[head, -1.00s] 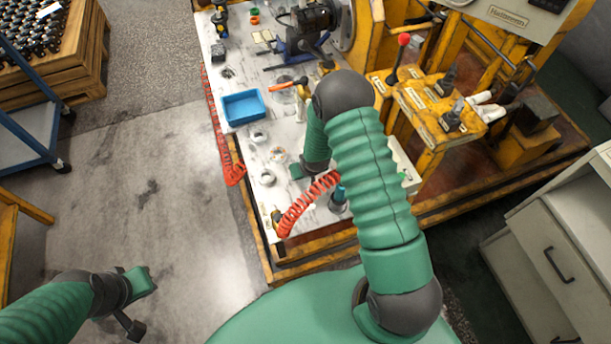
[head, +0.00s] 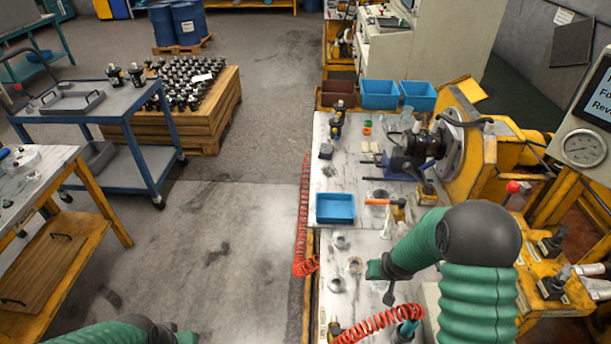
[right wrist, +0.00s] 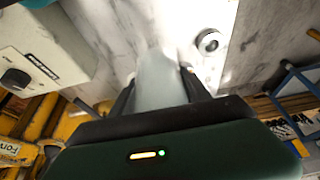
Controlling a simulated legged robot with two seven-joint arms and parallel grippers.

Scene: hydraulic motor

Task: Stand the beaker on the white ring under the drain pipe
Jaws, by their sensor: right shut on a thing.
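My right gripper (right wrist: 157,90) is shut on a translucent, whitish vessel, which looks like the beaker (right wrist: 160,72). In the head view my right gripper (head: 388,284) is over the near part of the marble-topped bench, and the beaker is hard to make out there. My left gripper (head: 186,338) is mostly cut off at the bottom edge.
A blue tray (head: 335,208) and a glass dish (head: 378,203) with an orange-handled tool lie beyond my right gripper. The motor (head: 410,148) stands farther back. A red coiled hose (head: 372,322) lies at the near end.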

